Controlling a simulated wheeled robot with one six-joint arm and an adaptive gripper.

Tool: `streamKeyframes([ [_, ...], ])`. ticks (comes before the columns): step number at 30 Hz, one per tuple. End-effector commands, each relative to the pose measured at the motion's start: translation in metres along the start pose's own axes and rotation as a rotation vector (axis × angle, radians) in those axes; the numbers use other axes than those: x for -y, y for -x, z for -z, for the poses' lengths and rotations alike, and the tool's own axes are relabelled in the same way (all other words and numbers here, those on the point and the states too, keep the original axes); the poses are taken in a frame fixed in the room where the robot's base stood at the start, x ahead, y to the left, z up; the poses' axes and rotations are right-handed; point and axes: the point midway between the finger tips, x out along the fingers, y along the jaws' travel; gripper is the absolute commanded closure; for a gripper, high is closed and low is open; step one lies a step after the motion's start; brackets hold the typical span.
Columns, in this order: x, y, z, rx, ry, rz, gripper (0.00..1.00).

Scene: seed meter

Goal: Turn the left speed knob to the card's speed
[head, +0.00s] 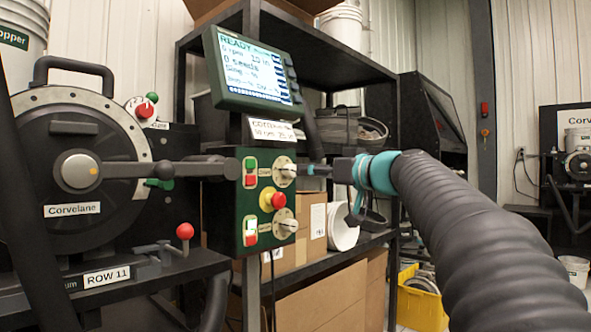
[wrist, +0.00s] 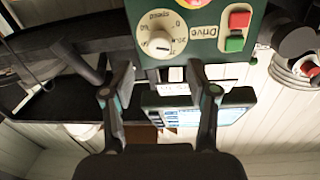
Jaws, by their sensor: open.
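The green control box (head: 262,200) carries two pale round knobs on its right side, an upper knob (head: 285,171) and a lower knob (head: 284,223). The upper knob, marked with a dial scale, also shows in the wrist view (wrist: 161,42), beside a switch labelled Drive. My gripper (head: 322,170) is to the right of the upper knob. In the wrist view my gripper (wrist: 161,78) is open and empty, its fingers spread short of the dial and apart from it.
A display reading READY (head: 252,69) is mounted above the card. Red and green buttons (head: 250,172) and a red stop button (head: 272,199) are close to the knobs. A black seed meter disc (head: 78,150) stands at left. Shelves with boxes (head: 318,228) are behind.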

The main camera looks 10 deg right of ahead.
Motion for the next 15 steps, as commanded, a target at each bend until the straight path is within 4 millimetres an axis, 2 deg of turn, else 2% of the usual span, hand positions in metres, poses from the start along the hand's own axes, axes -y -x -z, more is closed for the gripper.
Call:
streamKeyframes([
  [1,0.001,-0.011,0.001,0.001,0.0,0.004,0.42],
  [6,0.001,-0.039,0.001,0.001,0.0,0.003,0.42],
  [15,0.0,-0.062,0.0,0.001,-0.001,0.001,0.42],
])
